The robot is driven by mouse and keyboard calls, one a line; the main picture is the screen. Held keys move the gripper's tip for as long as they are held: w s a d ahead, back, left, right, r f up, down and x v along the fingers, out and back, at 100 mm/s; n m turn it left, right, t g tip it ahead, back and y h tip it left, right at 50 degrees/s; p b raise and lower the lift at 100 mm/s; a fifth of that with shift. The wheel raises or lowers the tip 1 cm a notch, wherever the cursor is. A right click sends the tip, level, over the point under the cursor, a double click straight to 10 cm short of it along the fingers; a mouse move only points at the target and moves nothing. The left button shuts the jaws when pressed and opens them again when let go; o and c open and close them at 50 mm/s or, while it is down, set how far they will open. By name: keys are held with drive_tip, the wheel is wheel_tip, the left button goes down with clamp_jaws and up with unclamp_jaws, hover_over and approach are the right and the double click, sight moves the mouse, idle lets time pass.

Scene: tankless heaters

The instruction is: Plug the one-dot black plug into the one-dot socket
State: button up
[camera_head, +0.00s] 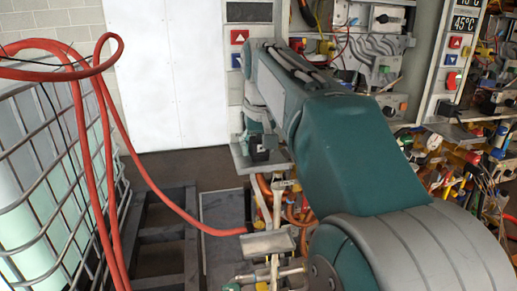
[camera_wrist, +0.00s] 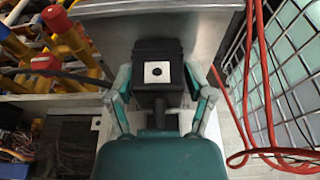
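The black plug (camera_wrist: 150,50) is in the middle of the wrist view, with a white label bearing one black dot on its face. My gripper (camera_wrist: 158,84) has one finger on each side of it, the fingertips against its sides. Its narrow rear end points back toward my palm. In the head view my gripper (camera_head: 257,138) is at the far end of my arm, over a small metal shelf (camera_head: 258,166), with a dark block, seemingly the plug, at its tip. I cannot make out a one-dot socket in either view.
Heater panels with open wiring (camera_head: 375,50) stand at the back right. A caged tank (camera_head: 55,160) and a red hose (camera_head: 125,140) are at the left. Pipes and valves (camera_head: 275,245) crowd below my arm. A white panel (camera_head: 165,75) stands behind.

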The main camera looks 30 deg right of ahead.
sight(258, 137)
drive_tip(key=c, duration=0.3)
drive_tip(key=shift+c, duration=0.2)
drive_tip(key=shift+r, duration=0.1)
drive_tip(key=shift+r, duration=0.25)
wheel_tip(258, 137, up, 2)
drive_tip(key=shift+r, duration=0.15)
drive_tip(key=s+a+r, duration=0.1)
drive_tip(key=s+r, duration=0.9)
drive_tip(key=s, duration=0.4)
drive_tip(key=shift+a, duration=0.3)
drive_tip(key=shift+s, duration=0.1)
